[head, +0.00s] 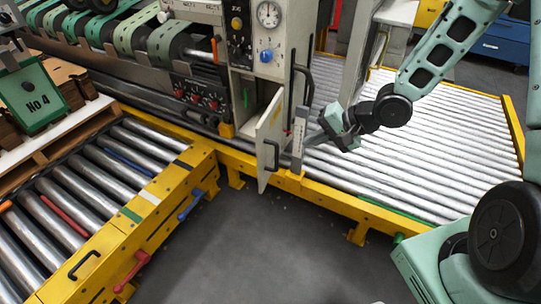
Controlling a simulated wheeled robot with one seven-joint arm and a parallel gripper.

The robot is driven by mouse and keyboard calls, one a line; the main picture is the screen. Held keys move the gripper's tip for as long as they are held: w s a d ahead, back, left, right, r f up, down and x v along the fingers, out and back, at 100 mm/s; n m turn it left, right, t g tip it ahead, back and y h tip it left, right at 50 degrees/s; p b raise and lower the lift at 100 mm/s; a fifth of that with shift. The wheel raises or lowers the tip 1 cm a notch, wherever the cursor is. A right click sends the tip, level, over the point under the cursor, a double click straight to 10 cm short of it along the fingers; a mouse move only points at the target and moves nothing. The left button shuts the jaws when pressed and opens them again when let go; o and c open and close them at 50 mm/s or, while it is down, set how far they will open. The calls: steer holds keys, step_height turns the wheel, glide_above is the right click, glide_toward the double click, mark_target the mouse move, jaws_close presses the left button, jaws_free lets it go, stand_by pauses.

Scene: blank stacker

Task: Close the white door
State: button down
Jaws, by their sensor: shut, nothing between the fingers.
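The white door (267,145) is a narrow panel with a black handle. It stands swung outward from the lower part of the white machine cabinet, and a dark opening shows at its left. My gripper (308,141) is to the right of the door, over the edge of the roller conveyor. Its fingers are shut and empty, pointing left toward the door.
A silver lever (299,140) stands on the yellow rail right of the door. A roller conveyor (420,150) lies at the right, another (80,195) at the left. Grey floor (270,250) in front is clear. A control panel (267,30) with gauge and knobs is above.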

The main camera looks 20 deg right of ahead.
steer(key=b, duration=0.4)
glide_toward(261, 153)
step_height(261, 153, down, 4)
steer(key=shift+w+a+b, duration=0.15)
steer(key=shift+w+a, duration=0.2)
steer(key=shift+a, duration=0.25)
steer(key=shift+w+a+b, duration=0.15)
steer(key=shift+w+a, duration=0.2)
steer(key=shift+a, duration=0.25)
steer(key=shift+w+a+r, duration=0.1)
steer(key=shift+w+a, duration=0.4)
steer(key=shift+a, duration=0.15)
